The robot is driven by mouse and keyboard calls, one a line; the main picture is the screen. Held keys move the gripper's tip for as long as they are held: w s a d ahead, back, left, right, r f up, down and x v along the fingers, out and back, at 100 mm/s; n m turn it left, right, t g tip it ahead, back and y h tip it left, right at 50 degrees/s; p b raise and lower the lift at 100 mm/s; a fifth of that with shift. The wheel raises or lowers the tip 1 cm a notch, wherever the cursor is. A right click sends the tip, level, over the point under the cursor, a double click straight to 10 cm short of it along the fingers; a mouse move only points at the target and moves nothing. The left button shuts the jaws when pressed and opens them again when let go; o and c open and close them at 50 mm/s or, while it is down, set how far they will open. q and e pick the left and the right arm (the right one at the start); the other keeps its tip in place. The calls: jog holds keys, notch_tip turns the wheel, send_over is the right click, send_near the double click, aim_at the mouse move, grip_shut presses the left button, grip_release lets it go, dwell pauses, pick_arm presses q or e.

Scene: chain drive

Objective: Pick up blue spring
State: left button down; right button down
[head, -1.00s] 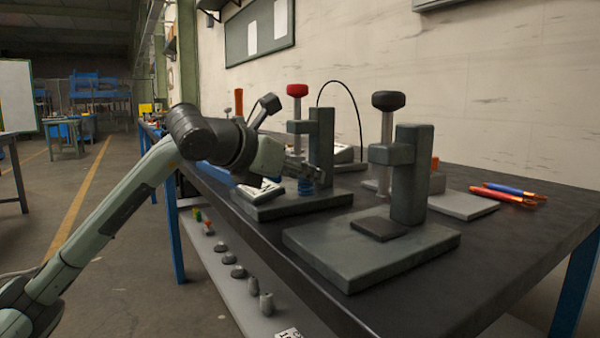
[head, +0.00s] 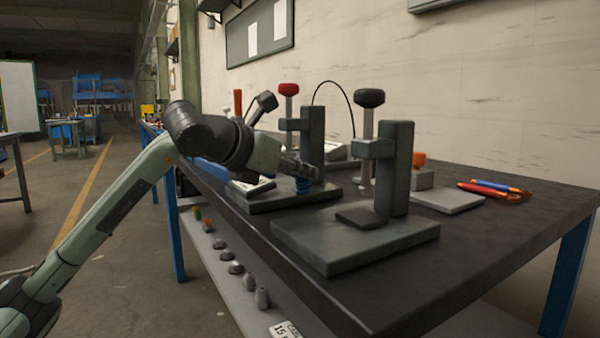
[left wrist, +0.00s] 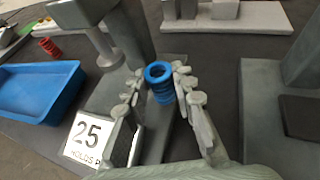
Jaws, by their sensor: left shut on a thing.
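The blue spring (head: 302,186) is a short upright coil at the base of the red-knobbed press (head: 312,145). My left gripper (head: 304,172) reaches in from the left and is shut on the spring. In the left wrist view the spring (left wrist: 159,84) stands between the two fingertips, with its open top ring showing. I cannot tell whether its lower end touches the press base (head: 262,200). My right gripper is in neither view.
A black-knobbed press (head: 397,165) stands nearer on the dark bench (head: 480,235). The wrist view shows a blue tray (left wrist: 38,112), a red spring (left wrist: 50,48) and a card marked 25 (left wrist: 88,136).

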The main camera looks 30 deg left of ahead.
pick_arm(q)
jog(key=shift+d, duration=0.1)
jog(key=c, duration=1.2)
grip_release()
jog(key=shift+s, duration=0.1)
jog(key=v, duration=1.2)
jog(key=shift+f, duration=0.1)
